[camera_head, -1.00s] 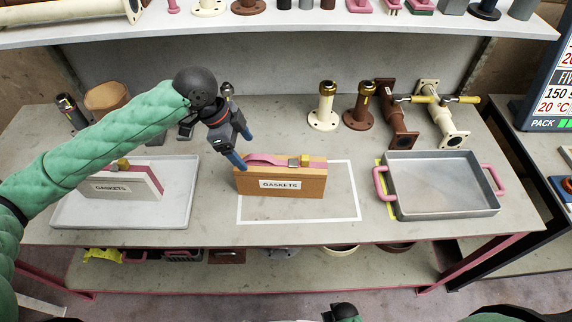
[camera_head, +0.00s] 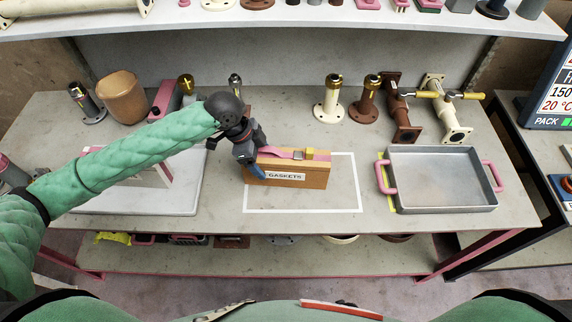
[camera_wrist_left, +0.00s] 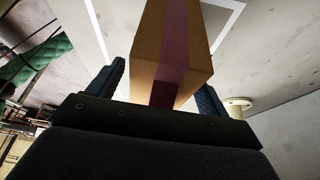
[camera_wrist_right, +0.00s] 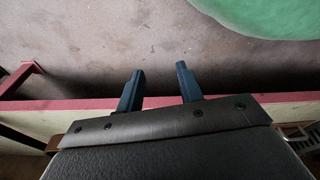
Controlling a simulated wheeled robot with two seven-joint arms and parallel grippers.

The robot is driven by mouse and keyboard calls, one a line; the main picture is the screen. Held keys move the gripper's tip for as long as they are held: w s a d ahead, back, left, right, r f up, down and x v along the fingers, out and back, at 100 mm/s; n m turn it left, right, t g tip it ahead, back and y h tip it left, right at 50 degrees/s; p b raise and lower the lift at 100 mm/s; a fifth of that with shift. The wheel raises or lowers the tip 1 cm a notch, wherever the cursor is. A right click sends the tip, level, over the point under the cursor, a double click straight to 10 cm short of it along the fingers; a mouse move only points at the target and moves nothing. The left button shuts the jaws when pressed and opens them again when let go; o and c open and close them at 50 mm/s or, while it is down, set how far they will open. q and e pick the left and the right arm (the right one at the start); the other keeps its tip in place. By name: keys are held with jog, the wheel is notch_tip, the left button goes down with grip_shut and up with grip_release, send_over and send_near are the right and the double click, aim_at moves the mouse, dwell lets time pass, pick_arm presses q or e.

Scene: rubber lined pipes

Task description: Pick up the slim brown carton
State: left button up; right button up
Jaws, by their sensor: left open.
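The slim brown carton (camera_head: 300,174) stands upright on the bench, labelled GASKETS, with a pink strap and a yellow buckle on top. It is at the left part of a white outlined rectangle. My left gripper (camera_head: 256,169) is at the carton's left end with its fingers open. In the left wrist view the carton (camera_wrist_left: 175,45) lies between the two open fingers (camera_wrist_left: 160,90), with a gap visible on the left side. My right gripper (camera_wrist_right: 158,88) is open and empty in the right wrist view, over the floor near the bench's pink edge.
A white tray (camera_head: 190,195) with a pale GASKETS carton (camera_head: 155,174) is at the left, partly hidden by my arm. A grey metal tray (camera_head: 440,180) with pink handles is at the right. Flanged pipes (camera_head: 328,100) stand behind. Bench between carton and grey tray is clear.

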aim_at(264, 149)
pick_arm(q)
jog(key=shift+c, duration=0.2)
jog(key=c, duration=1.4)
jog(key=shift+o, duration=0.2)
pick_arm(e)
jog(key=shift+s+d, duration=0.15)
jog(key=shift+f, duration=0.1)
